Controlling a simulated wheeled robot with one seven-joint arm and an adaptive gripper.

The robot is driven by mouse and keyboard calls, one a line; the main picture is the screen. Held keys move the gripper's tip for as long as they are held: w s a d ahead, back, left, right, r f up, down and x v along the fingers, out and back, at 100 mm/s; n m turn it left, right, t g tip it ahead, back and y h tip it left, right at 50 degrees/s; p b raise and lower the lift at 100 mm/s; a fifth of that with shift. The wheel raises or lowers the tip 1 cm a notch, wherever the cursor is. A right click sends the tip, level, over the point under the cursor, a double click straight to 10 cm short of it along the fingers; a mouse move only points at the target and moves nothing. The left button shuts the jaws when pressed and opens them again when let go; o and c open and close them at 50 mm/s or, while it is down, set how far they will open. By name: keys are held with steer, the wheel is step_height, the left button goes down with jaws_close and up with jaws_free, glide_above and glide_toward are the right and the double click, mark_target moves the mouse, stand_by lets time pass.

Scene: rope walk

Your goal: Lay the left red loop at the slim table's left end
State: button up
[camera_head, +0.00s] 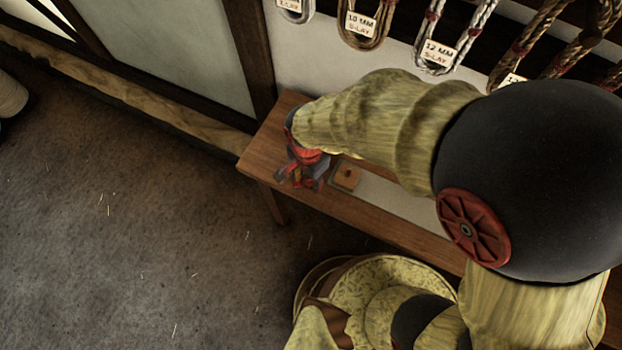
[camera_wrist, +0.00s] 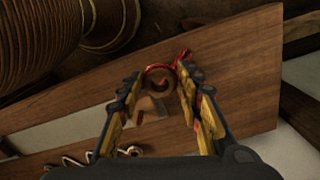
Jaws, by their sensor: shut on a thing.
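My gripper (camera_head: 301,180) is over the slim table (camera_head: 262,145), near its left end and front edge. In the wrist view my gripper (camera_wrist: 158,78) has its fingers shut on the red loop (camera_wrist: 182,58). The loop shows as a small round ring with red cord between and just beyond the fingertips. The table (camera_wrist: 235,75) lies beneath it, with one end at the right of the wrist view. I cannot tell whether the loop touches the tabletop. In the head view my own arm and fingers hide most of the loop.
A small wooden block (camera_head: 346,177) sits on the table beside my gripper, by a pale strip (camera_head: 395,198). Labelled rope hanks (camera_head: 440,50) hang on the wall behind. A large ribbed spool (camera_wrist: 40,35) shows in the wrist view. The floor in front is open.

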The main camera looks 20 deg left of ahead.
steer(key=w+a, duration=0.7)
steer(key=w, duration=0.2)
steer(key=shift+a, duration=0.4)
stand_by(0.5)
steer(key=w+a+p, duration=0.1)
steer(key=w+a, duration=0.6)
steer(key=w, duration=0.1)
steer(key=shift+w+a, duration=0.35)
steer(key=shift+w, duration=0.05)
steer(key=shift+p, duration=0.3)
steer(key=shift+f, duration=0.1)
steer(key=shift+f+b, duration=2.4)
steer(key=shift+f, duration=2.7)
